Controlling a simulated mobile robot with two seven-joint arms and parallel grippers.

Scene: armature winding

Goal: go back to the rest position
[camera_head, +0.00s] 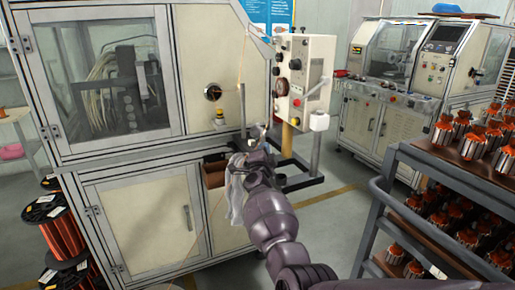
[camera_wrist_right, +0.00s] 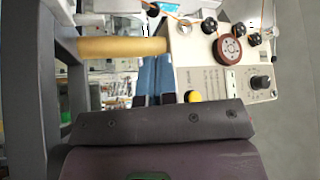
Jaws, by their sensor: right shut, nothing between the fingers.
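My right arm comes in from the lower right in the head view. Its gripper (camera_head: 257,133) is in front of the winding machine's cream cabinet, left of the control box on a post. In the right wrist view the two fingers (camera_wrist_right: 155,75) are side by side and shut, with nothing seen between them. My left gripper is not in view.
The control box (camera_head: 304,80) stands close right of my gripper. A white cloth (camera_head: 236,198) hangs by a brown bin (camera_head: 214,173) near my wrist. A rack (camera_head: 395,160) of armatures stands at right, wire spools (camera_head: 60,235) at left. Floor (camera_head: 325,225) shows between arm and rack.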

